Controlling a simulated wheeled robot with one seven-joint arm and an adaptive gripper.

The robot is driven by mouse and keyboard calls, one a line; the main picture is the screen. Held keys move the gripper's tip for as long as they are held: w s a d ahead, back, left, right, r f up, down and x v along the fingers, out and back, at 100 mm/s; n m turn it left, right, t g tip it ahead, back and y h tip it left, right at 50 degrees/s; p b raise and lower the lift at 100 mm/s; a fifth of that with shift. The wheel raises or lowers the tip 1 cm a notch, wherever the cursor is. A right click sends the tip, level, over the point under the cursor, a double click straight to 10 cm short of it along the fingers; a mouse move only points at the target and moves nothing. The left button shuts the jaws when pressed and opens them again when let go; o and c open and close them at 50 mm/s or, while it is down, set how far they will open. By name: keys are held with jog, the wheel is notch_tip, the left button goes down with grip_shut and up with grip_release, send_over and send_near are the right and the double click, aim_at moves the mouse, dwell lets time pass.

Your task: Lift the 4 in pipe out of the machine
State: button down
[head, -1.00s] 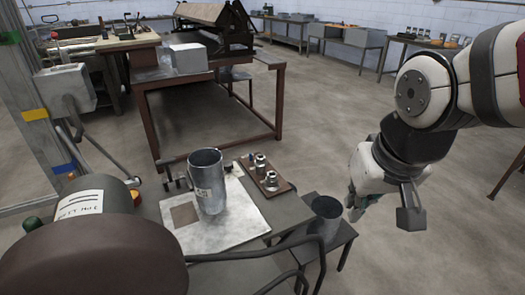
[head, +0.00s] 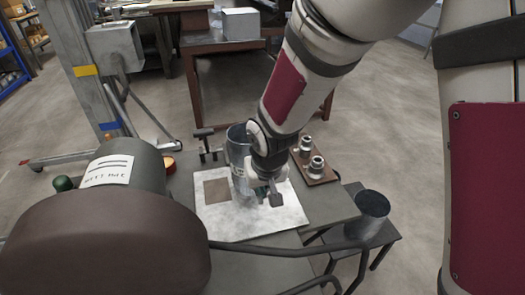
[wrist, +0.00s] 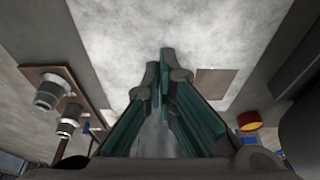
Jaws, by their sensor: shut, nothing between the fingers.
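A grey metal pipe (head: 236,145) stands upright on a pale sheet on the bench, partly hidden behind my arm. A second grey cylinder (head: 370,208) stands on a low stand to the right; I cannot tell from the pictures which is the 4 in pipe. My gripper (head: 250,190) is over the sheet, at the near side of the standing pipe, overlapping it in the head view; contact is unclear. In the wrist view the green-padded fingers (wrist: 163,75) are shut and empty. A machine (head: 110,235) with a brown rounded cover and a labelled green housing is at the front left.
The pale sheet (head: 260,225) has a brown square (head: 216,191). A brown tray (head: 320,172) with metal fittings lies right of my gripper. Dark bent bars (head: 290,248) cross the front. A lifting column (head: 75,70) stands at the back left.

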jog(key=x, duration=0.7)
jog(key=shift+d+b, duration=0.15)
jog(key=shift+b, duration=0.2)
jog(key=shift+w+a+r, duration=0.15)
jog(key=shift+w+a, duration=0.05)
jog(key=shift+w, duration=0.4)
jog(key=shift+w+a+r, duration=0.1)
jog(key=shift+w+a, duration=0.1)
jog(key=shift+w, duration=0.45)
jog(key=shift+w+a, duration=0.15)
jog(key=shift+w, duration=0.45)
jog(key=shift+w, duration=0.1)
jog(key=shift+w+a+b, duration=0.3)
jog(key=shift+w, duration=0.55)
jog(key=shift+s, duration=0.1)
